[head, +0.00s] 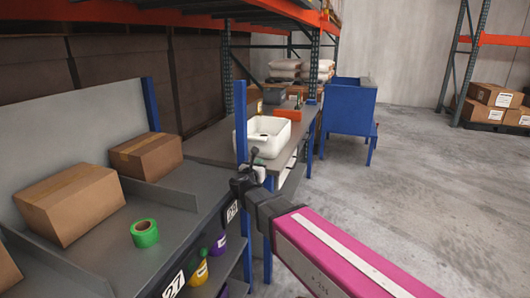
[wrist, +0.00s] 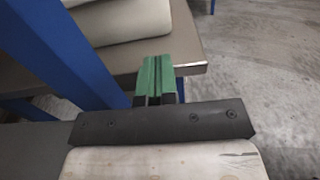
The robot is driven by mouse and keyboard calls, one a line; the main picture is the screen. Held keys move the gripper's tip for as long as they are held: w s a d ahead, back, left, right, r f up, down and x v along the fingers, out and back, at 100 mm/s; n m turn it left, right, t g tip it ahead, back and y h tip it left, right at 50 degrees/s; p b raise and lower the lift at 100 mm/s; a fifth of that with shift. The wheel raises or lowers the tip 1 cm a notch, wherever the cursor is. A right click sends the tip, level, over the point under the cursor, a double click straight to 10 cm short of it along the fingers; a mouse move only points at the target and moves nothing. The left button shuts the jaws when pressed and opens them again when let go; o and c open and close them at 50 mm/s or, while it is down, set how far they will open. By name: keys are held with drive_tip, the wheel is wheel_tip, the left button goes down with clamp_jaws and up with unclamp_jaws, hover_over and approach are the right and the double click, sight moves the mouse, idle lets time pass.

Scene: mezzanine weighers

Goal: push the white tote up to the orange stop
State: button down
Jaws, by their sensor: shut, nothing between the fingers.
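The white tote (head: 268,139) stands upright on a grey bench beyond the blue post in the head view. A pale tote-like wall shows at the upper left of the wrist view (wrist: 112,22). The orange stop (head: 287,114) lies behind the tote on the same bench; any gap between them is hard to judge. My gripper (head: 254,153) is near the tote's near side, by the blue post. Its green fingertips (wrist: 155,72) are shut together with nothing between them. I cannot tell whether they touch the tote.
A blue post (head: 241,120) rises close to my gripper, and also in the wrist view (wrist: 62,50). A nearer bench holds cardboard boxes (head: 68,203) and green tape (head: 145,233). A blue cabinet (head: 348,108) stands beyond. The floor (head: 430,175) at right is clear.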

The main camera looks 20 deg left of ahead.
sight(272, 149)
drive_tip(key=w, duration=0.9)
drive_tip(key=w+d, duration=0.1)
drive_tip(key=w, duration=0.4)
drive_tip(key=shift+w, duration=0.1)
drive_tip(key=w, duration=0.6)
drive_tip(key=w+d, duration=0.1)
drive_tip(key=w, duration=1.2)
drive_tip(key=shift+w+d, duration=0.15)
drive_tip(key=shift+d, duration=0.15)
drive_tip(key=shift+s, duration=0.2)
